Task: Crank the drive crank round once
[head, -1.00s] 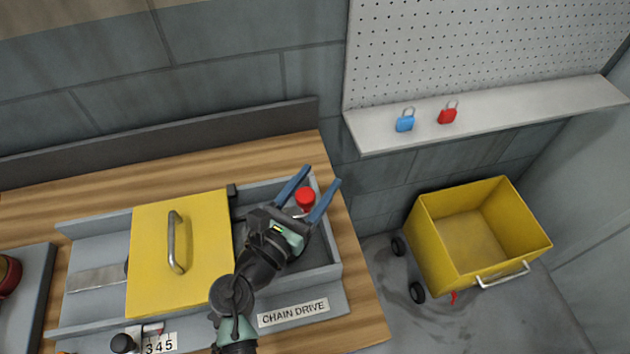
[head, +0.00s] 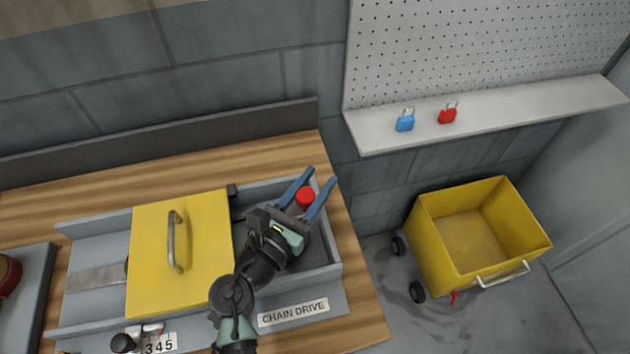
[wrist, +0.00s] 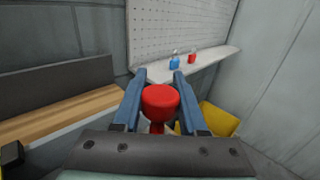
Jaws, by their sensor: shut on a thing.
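The drive crank's red knob (head: 305,197) stands at the right end of the grey chain drive tray (head: 334,270). My gripper (head: 309,184) reaches over it with a blue finger on each side. In the wrist view the red knob (wrist: 160,101) sits between the blue fingers of my gripper (wrist: 158,92), and the fingers are shut on it. The crank's arm and hub are hidden under my gripper. A plate lettered CHAIN DRIVE (head: 293,312) is on the tray's front.
A yellow cover (head: 200,260) with a metal handle lies over the tray's middle, left of my gripper. Blue (head: 405,121) and red (head: 447,114) padlocks stand on the shelf (head: 500,120). A yellow cart (head: 425,240) stands on the floor at right. A counter (head: 158,344) shows 345.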

